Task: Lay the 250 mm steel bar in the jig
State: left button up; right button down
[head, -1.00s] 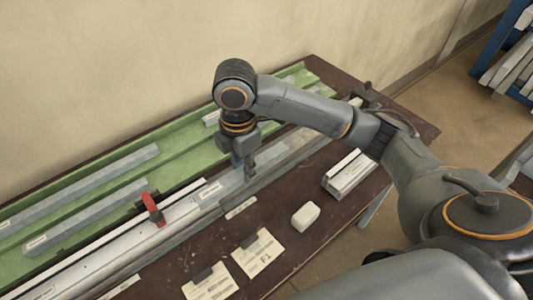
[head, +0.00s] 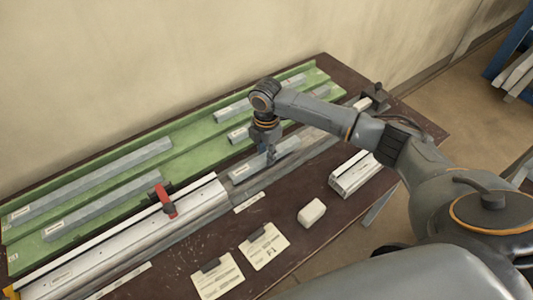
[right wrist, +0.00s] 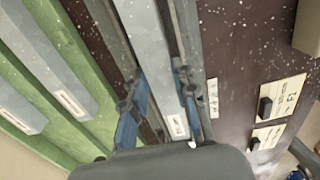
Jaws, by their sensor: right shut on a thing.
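A grey steel bar (head: 285,148) with a white label at its near-left end lies lengthwise along the jig (head: 195,213), a long pale channel running from lower left to upper right. My right gripper (head: 270,157) points down and is shut on the bar near its middle. In the right wrist view the bar (right wrist: 163,62) runs between the two blue-padded fingers (right wrist: 160,112), lined up with the dark rails. I cannot tell whether the bar touches the jig floor. A red clamp lever (head: 165,201) stands on the jig, left of the bar. My left gripper is not in view.
A green rack (head: 190,150) behind the jig holds several grey bars (head: 92,180). In front lie a white block (head: 312,212), two cards (head: 263,247) with dark clips, and a pale profile stack (head: 354,173). A dark fixture (head: 376,95) stands at the jig's far end.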

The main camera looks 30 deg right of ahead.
jog(key=shift+f, duration=0.4)
jog(key=shift+f, duration=0.15)
jog(key=shift+f, duration=0.15)
jog(key=shift+s+f, duration=0.1)
jog(key=shift+f, duration=0.1)
jog(key=shift+s, duration=0.1)
jog(key=c, duration=1.1)
grip_release()
jog(key=shift+s+f, duration=0.1)
jog(key=shift+f, duration=0.1)
jog(key=shift+o, duration=0.2)
jog(key=shift+f, duration=0.1)
